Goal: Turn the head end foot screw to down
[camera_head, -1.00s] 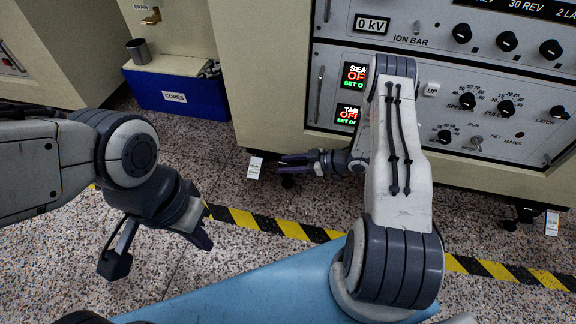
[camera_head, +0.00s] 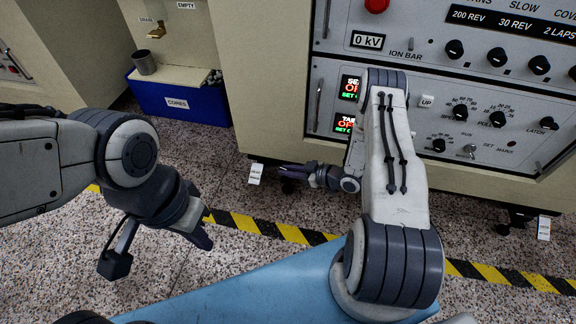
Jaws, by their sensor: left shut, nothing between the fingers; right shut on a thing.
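A dark foot screw (camera_head: 289,187) sits under the near lower edge of the machine cabinet, beside a small white hanging tag (camera_head: 256,173). The tag's print is too small to read, so I cannot tell which end it names. My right gripper (camera_head: 288,171) reaches in from the right, low under the cabinet edge, and is shut on this foot screw; its fingers hide the screw's upper part. A second foot (camera_head: 505,228) stands at the right with its own tag (camera_head: 544,228). My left gripper (camera_head: 160,256) is shut and empty, hanging above the floor at the left.
The cabinet's control panel (camera_head: 445,110) with knobs and lit displays rises above my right arm. A blue CORES bin (camera_head: 180,103) stands at the back left. A yellow-black floor stripe (camera_head: 285,231) crosses in front. The speckled floor between my grippers is clear.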

